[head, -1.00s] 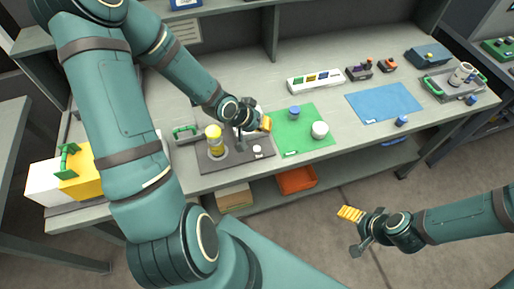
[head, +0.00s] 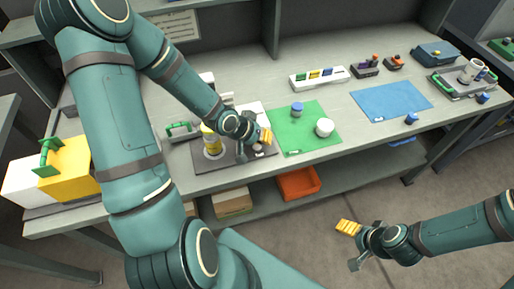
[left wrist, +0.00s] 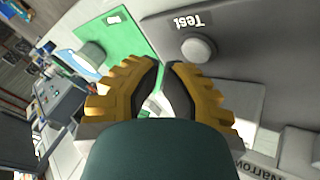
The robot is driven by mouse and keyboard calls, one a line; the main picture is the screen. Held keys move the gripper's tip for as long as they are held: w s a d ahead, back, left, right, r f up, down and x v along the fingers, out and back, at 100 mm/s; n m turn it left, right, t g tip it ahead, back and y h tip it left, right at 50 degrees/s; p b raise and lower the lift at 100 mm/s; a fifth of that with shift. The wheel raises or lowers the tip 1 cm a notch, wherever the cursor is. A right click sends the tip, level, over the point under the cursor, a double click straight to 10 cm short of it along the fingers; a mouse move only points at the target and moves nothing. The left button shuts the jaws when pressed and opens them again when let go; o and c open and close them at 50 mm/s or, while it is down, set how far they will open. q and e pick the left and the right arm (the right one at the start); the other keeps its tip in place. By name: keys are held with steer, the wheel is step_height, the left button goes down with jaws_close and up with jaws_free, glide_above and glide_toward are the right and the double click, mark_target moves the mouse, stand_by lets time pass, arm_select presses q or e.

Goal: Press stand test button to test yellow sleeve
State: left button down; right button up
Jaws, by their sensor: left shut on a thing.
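The yellow sleeve (head: 210,141) stands upright on the dark test stand plate (head: 203,167), left of my left gripper. My left gripper (head: 263,140) is low over the plate's right side. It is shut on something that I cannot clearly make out. In the left wrist view its ridged yellow fingers (left wrist: 162,68) come together just short of the round pale button (left wrist: 198,48) beside the word "Test". I see a gap between fingertips and button in that view, but cannot judge its depth. My right gripper (head: 352,244) is open and empty, out over the floor.
A green mat (head: 290,142) with a blue-topped piece (head: 297,109) and a white cylinder (head: 324,127) lies just right of the plate. A green-handled item (head: 180,131) stands behind the plate. A blue mat (head: 390,101) lies farther right.

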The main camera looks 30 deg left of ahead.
arm_select(q)
steer(key=c, duration=1.7)
jaws_free()
jaws_close()
steer(key=shift+f, duration=0.4)
steer(key=shift+f+b, duration=0.35)
steer(key=shift+b, duration=0.2)
steer(key=shift+r, duration=0.1)
steer(key=shift+r+p, duration=0.7)
steer(key=shift+p, duration=0.15)
